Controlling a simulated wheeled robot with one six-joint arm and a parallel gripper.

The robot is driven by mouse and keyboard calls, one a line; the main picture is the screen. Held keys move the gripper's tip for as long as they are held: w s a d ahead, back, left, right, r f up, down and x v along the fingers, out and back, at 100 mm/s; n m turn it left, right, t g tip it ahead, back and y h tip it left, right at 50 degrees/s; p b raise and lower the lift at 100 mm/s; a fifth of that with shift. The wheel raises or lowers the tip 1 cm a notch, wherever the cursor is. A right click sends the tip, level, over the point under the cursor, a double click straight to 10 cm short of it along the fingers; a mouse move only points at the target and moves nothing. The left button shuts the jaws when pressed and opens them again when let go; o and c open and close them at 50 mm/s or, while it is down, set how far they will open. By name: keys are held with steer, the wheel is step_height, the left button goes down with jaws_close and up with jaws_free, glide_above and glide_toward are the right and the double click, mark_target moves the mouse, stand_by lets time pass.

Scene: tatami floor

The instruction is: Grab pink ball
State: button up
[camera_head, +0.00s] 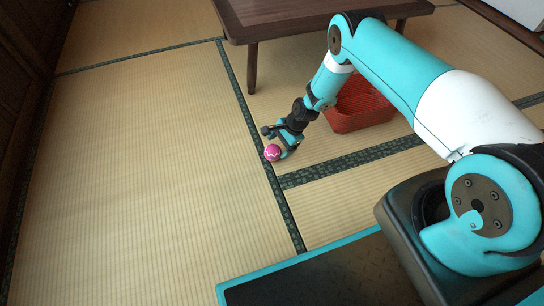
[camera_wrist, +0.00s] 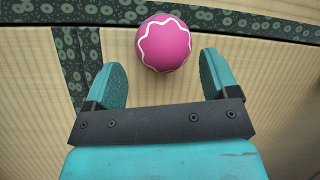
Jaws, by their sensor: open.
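The pink ball (camera_head: 272,152) has a white wavy line and rests on the tatami floor by a dark green border strip. In the wrist view the ball (camera_wrist: 164,43) is at the top centre, just ahead of and partly between my fingertips. My gripper (camera_head: 281,146) is low over the floor beside the ball. In the wrist view my gripper (camera_wrist: 160,78) is open, with a teal finger on each side and a gap between each finger and the ball. Nothing is held.
A red basket (camera_head: 350,120) stands on the floor behind my forearm, partly hidden by it. A low brown wooden table (camera_head: 290,22) stands at the back. The tatami to the left (camera_head: 150,170) is clear. A dark wall runs along the far left.

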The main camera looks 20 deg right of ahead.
mark_target(276, 148)
steer(key=b+x, duration=0.4)
steer(key=x, duration=0.1)
steer(key=shift+w+a+f, duration=0.15)
steer(key=shift+a, duration=0.05)
steer(key=c, duration=0.6)
